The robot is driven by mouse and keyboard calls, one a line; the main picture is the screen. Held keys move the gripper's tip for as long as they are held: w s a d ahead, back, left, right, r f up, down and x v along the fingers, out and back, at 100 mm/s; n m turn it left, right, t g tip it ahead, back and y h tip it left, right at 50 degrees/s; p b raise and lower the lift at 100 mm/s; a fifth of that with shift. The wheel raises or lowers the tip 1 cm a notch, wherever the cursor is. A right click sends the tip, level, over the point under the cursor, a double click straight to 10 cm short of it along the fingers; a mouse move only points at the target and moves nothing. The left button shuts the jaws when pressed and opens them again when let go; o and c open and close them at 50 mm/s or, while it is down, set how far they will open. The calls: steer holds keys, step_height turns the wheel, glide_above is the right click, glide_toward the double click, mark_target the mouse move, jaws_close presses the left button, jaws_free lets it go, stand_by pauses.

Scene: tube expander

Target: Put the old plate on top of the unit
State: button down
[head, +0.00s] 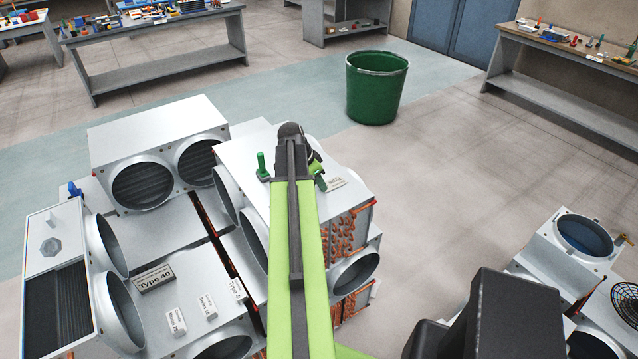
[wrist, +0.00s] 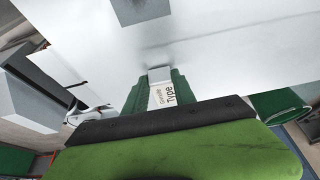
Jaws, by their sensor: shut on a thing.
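A small white plate with dark print (wrist: 162,95) is between the two dark green fingers of my gripper (wrist: 158,92) in the wrist view. My gripper is shut on it. Part of the print reads "Type". In the head view, a small labelled plate (head: 337,183) shows just right of my gripper (head: 320,178), over the top of the white unit (head: 240,146). My arm hides part of the gripper and unit. The wrist view shows the unit's pale surface (wrist: 220,45) close beyond the plate; I cannot tell whether they touch.
A green post (head: 262,166) stands on the unit top left of my arm.

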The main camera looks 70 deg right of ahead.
steer(key=c, duration=1)
jaws_free()
steer(key=shift+f, duration=0.15)
steer(key=shift+r+p, duration=0.4)
steer(key=shift+r, duration=0.05)
steer(key=p+v, duration=1)
steer(key=v, duration=0.1)
steer(key=shift+w+a+r, duration=0.15)
steer(key=shift+a, duration=0.05)
